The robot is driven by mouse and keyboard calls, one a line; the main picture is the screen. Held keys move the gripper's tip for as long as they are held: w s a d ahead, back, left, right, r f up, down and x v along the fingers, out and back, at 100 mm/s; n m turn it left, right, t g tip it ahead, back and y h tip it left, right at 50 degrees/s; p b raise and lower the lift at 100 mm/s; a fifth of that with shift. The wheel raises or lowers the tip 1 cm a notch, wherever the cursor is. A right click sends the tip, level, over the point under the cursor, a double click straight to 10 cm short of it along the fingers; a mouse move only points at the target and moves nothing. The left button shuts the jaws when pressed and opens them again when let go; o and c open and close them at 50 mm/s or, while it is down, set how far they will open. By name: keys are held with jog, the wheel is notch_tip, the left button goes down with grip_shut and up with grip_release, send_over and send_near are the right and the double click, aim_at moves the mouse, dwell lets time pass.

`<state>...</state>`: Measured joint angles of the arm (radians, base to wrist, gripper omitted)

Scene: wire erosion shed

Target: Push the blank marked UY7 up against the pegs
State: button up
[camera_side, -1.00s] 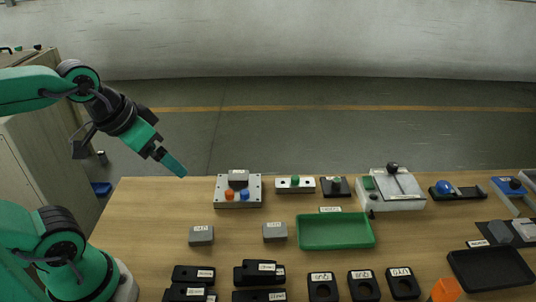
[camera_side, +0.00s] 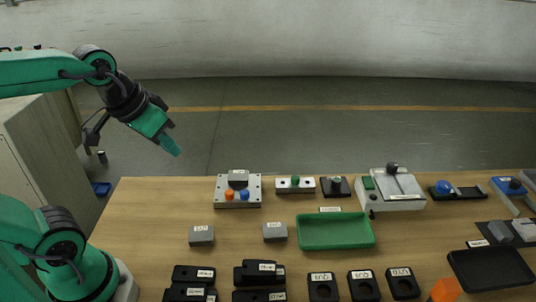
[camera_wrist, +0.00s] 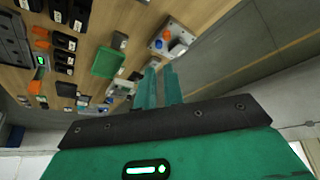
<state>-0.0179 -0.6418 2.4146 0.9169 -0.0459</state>
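A grey plate (camera_side: 224,200) near the table's back edge carries an orange peg (camera_side: 230,195) and a blue peg (camera_side: 244,195). A grey labelled blank (camera_side: 238,177) sits on the plate behind the pegs; I cannot tell from here whether it touches them. Two similar grey blanks lie in front, one at left (camera_side: 201,236) and one at right (camera_side: 275,232). All their labels are too small to read as UY7. My gripper (camera_side: 172,147) hangs in the air left of the plate, above the table's back edge, empty. The wrist view shows a narrow gap between its fingers (camera_wrist: 160,88).
A green tray (camera_side: 335,246) lies right of the front blanks. Several fixtures line the back edge, including a white device with a black knob (camera_side: 398,204). Black labelled parts (camera_side: 322,291) fill the front, and a black tray (camera_side: 490,284) lies at right. Bare wood surrounds the plate's front.

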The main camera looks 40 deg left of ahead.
jog(key=w, duration=0.3)
jog(key=w+a+n+g, duration=0.1)
jog(key=w, duration=0.2)
jog(key=w+a+n, duration=0.1)
jog(key=w, duration=0.2)
jog(key=shift+a+r+g, duration=0.15)
jog(key=shift+r+g, duration=0.15)
jog(key=shift+r, duration=0.1)
grip_shut()
jog(key=n+g, duration=0.4)
jog(key=n, duration=0.2)
send_over(239, 177)
jog(key=w+a, duration=0.6)
jog(key=a, duration=0.1)
notch_tip(239, 177, down, 14)
jog(key=shift+w+d, duration=0.1)
jog(key=shift+d, duration=0.1)
jog(key=shift+f, duration=0.1)
jog(key=shift+s+d+f, duration=0.45)
jog(key=shift+d+f, duration=0.05)
jog(key=shift+f, duration=1.1)
jog(key=shift+s+d+f, duration=0.45)
jog(key=shift+s+f, duration=0.05)
jog(key=shift+f, duration=1.15)
jog(key=shift+s+d+f, duration=0.45)
jog(key=shift+d+f, duration=0.05)
jog(key=shift+f, duration=1.1)
jog(key=shift+s, duration=0.1)
